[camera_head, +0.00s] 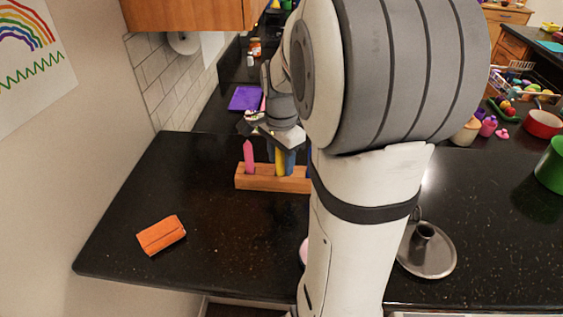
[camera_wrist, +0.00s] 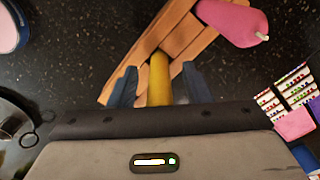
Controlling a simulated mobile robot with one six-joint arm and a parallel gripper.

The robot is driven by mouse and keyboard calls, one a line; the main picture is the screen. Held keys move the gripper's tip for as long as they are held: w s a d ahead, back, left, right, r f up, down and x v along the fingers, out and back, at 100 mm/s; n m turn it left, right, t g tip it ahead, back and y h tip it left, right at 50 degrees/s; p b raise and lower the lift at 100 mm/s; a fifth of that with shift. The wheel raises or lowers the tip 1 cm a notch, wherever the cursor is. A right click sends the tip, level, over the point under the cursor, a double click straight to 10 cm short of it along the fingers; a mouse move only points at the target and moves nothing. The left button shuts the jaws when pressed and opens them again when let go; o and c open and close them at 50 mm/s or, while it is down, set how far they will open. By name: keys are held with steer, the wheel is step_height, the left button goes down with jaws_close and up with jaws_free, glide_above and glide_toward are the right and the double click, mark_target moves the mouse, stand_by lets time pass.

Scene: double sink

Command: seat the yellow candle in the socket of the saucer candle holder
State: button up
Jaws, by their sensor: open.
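The yellow candle (camera_head: 278,158) stands upright in a wooden block (camera_head: 262,184) on the dark counter. In the wrist view the yellow candle (camera_wrist: 159,80) lies between the two blue fingers of my gripper (camera_wrist: 157,82), with a gap on each side. My gripper (camera_head: 281,152) is open and low over the block, pointing down around the candle. The saucer candle holder (camera_head: 435,263) is grey metal with an upright socket (camera_head: 424,231), on the counter to the right of my arm. Part of the holder shows at the left edge in the wrist view (camera_wrist: 12,118).
An orange folded cloth or sponge (camera_head: 161,235) lies at left. A green pot (camera_head: 551,167) stands at far right.

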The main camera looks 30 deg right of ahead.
steer(key=shift+c, duration=0.3)
jaws_close()
